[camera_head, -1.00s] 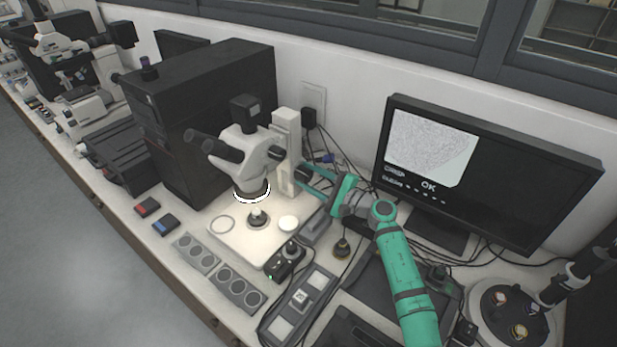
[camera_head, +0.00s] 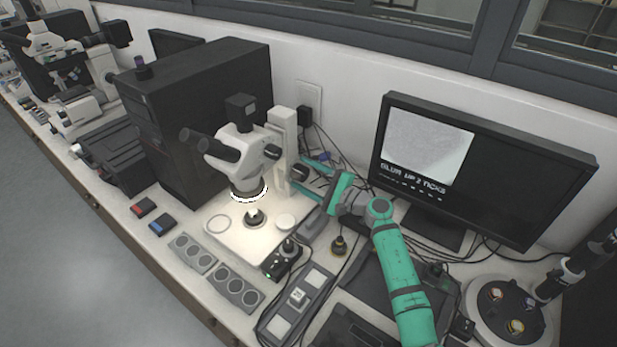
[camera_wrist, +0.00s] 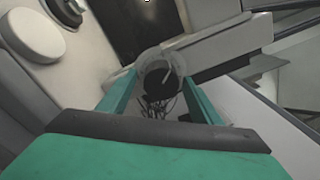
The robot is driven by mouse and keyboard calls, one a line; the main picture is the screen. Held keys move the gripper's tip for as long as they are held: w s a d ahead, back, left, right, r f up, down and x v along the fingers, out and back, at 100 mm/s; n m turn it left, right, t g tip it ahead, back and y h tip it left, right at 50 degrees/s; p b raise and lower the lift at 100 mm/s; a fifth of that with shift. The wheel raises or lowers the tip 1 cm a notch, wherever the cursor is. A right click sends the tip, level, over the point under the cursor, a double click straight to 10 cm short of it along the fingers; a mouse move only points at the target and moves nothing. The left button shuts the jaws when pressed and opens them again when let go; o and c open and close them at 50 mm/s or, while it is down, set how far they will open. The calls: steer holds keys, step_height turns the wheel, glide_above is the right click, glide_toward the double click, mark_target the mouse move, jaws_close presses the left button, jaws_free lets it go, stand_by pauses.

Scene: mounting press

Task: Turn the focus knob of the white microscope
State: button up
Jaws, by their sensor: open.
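My gripper (camera_head: 311,179) reaches in from the right. Its two teal fingers (camera_wrist: 157,90) are open, one on either side of the knob. I cannot tell whether a finger touches it.
A monitor (camera_head: 480,170) at the right shows a grey speckled picture and the text "BLUR UP 2 TICKS". A black computer case (camera_head: 200,110) stands behind the microscope. A small joystick box (camera_head: 282,260) and loose cables lie in front of my gripper.

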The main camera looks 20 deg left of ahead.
steer(key=m, duration=0.7)
steer(key=shift+s, duration=0.1)
steer(key=m, duration=0.7)
steer(key=shift+s, duration=0.1)
steer(key=s+d+m, duration=0.4)
steer(key=d+m, duration=0.7)
steer(key=m, duration=0.2)
steer(key=shift+s, duration=0.2)
stand_by(1.1)
steer(key=shift+d, duration=0.1)
stand_by(1.8)
